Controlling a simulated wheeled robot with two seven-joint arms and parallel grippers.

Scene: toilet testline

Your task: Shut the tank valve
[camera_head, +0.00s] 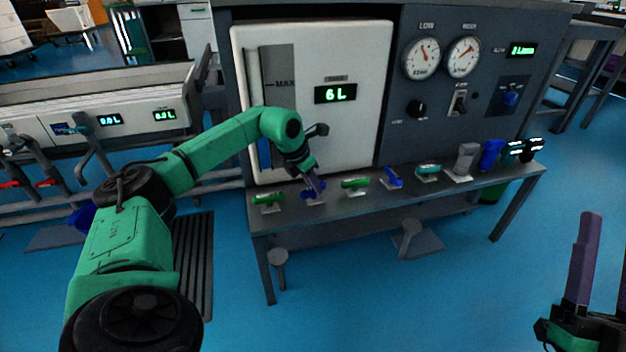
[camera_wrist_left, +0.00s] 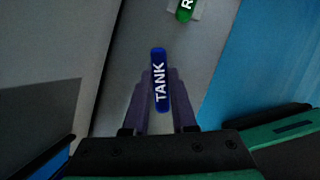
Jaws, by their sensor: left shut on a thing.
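The tank valve is a blue handle (camera_head: 308,194) marked TANK, on the grey bench in front of the white tank panel. In the left wrist view the blue TANK handle (camera_wrist_left: 160,70) stands lengthwise between the two purple fingers. My left gripper (camera_head: 316,186) reaches down to it from above and is shut on it; the fingers (camera_wrist_left: 160,100) hide part of the handle in the head view. My right gripper (camera_head: 600,270) is at the lower right edge, away from the bench, partly cut off, with its fingers apart and empty.
Green handles (camera_head: 268,199) (camera_head: 354,184) stand on both sides of the tank valve. Another blue handle (camera_head: 393,178) and several cups (camera_head: 465,160) are farther right along the bench (camera_head: 400,200). The tank display (camera_head: 335,93) reads 6 L. Two gauges (camera_head: 421,58) are above.

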